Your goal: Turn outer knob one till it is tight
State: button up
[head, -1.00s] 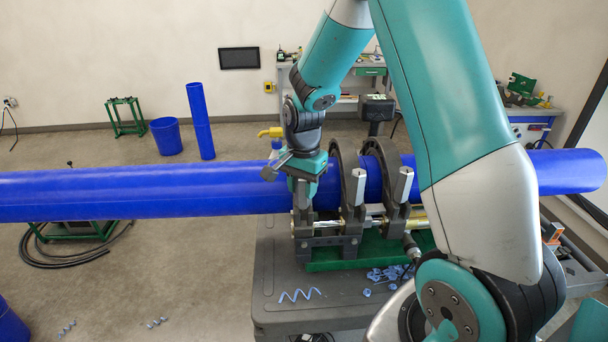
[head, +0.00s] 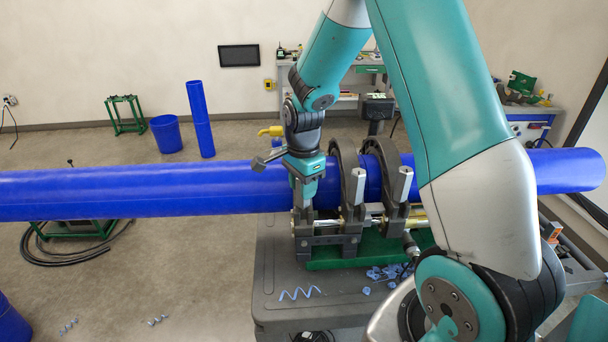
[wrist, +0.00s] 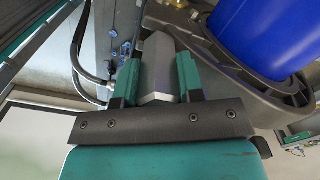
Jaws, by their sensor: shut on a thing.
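In the wrist view, a grey faceted knob (wrist: 157,70), which I take to be outer knob one, stands between the two teal fingers of my gripper (wrist: 159,68). The fingers are shut on its sides. In the head view, my gripper (head: 304,192) points down onto the leftmost clamp (head: 302,232) of the pipe fusion cart. Two other pale grey knobs, a middle one (head: 357,186) and a right one (head: 403,183), stand on the neighbouring clamps. How tight the gripped knob is cannot be seen.
A long blue pipe (head: 130,190) runs across the view through the clamps, close behind my gripper. The grey cart top (head: 275,280) holds blue shavings (head: 300,293).

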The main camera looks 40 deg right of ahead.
jog(key=shift+s+m, duration=0.1)
jog(key=shift+m, duration=1.1)
jog(key=shift+m, duration=0.9)
jog(key=o, duration=1.7)
jog(key=shift+r, duration=0.15)
jog(key=shift+w+r+p, duration=0.2)
jog(key=shift+r+p, duration=0.1)
jog(key=shift+p, duration=0.2)
notch_tip(320, 180, up, 5)
jog(key=p, duration=0.4)
jog(key=shift+s+r, duration=0.1)
jog(key=shift+r, duration=0.05)
